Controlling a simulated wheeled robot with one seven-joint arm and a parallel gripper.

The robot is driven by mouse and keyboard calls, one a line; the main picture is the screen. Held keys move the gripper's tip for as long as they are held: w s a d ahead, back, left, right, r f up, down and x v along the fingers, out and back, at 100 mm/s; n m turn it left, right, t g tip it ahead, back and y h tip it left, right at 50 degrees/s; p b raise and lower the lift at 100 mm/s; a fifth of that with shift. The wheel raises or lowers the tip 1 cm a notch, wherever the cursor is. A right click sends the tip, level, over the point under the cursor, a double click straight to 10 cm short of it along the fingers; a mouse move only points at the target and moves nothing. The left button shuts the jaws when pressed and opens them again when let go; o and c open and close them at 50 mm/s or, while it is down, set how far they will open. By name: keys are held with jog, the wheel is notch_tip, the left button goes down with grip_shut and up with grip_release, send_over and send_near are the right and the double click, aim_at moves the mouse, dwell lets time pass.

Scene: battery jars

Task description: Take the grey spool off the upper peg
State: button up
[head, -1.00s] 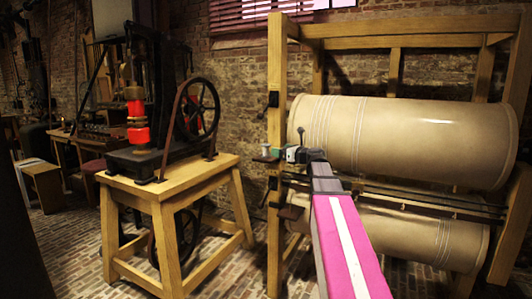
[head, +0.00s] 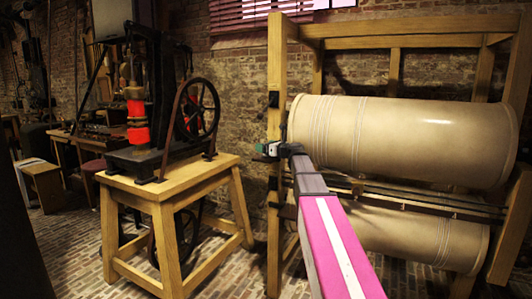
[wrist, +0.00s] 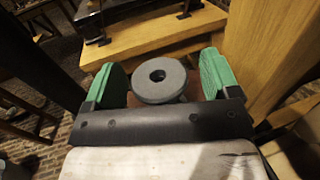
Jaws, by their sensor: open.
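The grey spool (wrist: 160,80) shows in the wrist view as a round disc with a dark hole in its top. It sits between the two green finger pads of my gripper (wrist: 160,76). A brownish surface shows in part below the spool. The peg itself is hidden or too dark to make out. In the head view my gripper (head: 268,150) is at the left wooden post of the frame, and I cannot make out the spool there.
The wooden post (head: 274,70) stands close beside my gripper. Large tan cylinders, an upper one (head: 400,140) and a lower one (head: 410,235), lie in the frame to the right. A wooden table (head: 170,185) with a black wheeled machine (head: 150,160) stands to the left.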

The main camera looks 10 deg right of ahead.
jog(key=shift+c, duration=0.3)
jog(key=c, duration=0.9)
jog(key=shift+c, duration=0.2)
jog(key=shift+r, duration=0.15)
